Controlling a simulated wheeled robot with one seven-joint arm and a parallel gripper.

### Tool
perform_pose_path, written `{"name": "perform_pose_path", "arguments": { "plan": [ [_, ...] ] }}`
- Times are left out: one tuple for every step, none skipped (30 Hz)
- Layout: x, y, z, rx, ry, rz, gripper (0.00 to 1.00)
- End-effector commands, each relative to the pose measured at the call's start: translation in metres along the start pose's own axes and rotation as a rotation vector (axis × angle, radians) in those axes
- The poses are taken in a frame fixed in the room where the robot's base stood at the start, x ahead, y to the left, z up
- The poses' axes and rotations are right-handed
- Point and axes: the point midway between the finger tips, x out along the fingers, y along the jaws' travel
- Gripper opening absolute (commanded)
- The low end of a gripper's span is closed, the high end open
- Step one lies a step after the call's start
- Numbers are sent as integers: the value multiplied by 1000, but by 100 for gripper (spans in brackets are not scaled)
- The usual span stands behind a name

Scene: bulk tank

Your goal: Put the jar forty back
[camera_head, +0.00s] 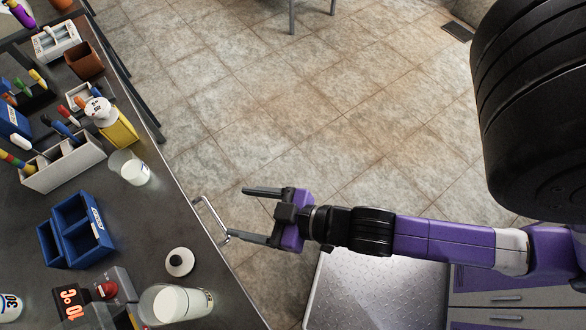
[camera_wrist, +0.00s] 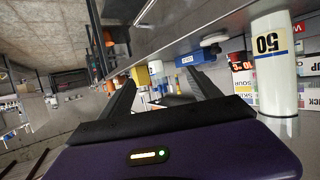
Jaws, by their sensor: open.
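No jar with a readable 40 shows in either view. A white jar marked 30 (camera_head: 10,306) is cut off at the lower left edge of the head view. A tall white jar (camera_head: 184,304) stands near the counter's front edge. In the wrist view, a white jar marked 50 (camera_wrist: 274,62) is at the right. My gripper (camera_head: 243,214) is open and empty, beside the counter edge, with its fingers pointing left. In the wrist view, its open fingers (camera_wrist: 160,84) have nothing between them.
Tiled floor (camera_head: 300,110) is open.

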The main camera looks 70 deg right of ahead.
Motion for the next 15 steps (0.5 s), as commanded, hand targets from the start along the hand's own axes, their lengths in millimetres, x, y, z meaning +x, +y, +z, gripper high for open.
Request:
{"name": "perform_pose_path", "arguments": {
  "plan": [
    [-24, 1, 2, 2, 0, -2, 72],
    [-36, 2, 1, 2, 7, -4, 72],
    [-52, 2, -3, 3, 18, -5, 72],
    [-62, 3, -5, 5, 26, -4, 72],
    [-72, 3, -8, 5, 34, -3, 72],
    [-85, 4, -12, 6, 43, 1, 72],
    [-93, 5, -16, 7, 50, 4, 72],
    [-101, 6, -19, 8, 57, 8, 72],
    [-109, 7, -23, 8, 63, 12, 72],
    [-115, 8, -26, 9, 69, 16, 72],
    [-119, 8, -28, 8, 74, 19, 72],
    [-124, 9, -31, 9, 79, 23, 72],
    [-127, 10, -32, 9, 82, 25, 72],
    [-129, 10, -34, 9, 85, 27, 72],
    [-131, 10, -35, 9, 87, 29, 72]
  ]
}}
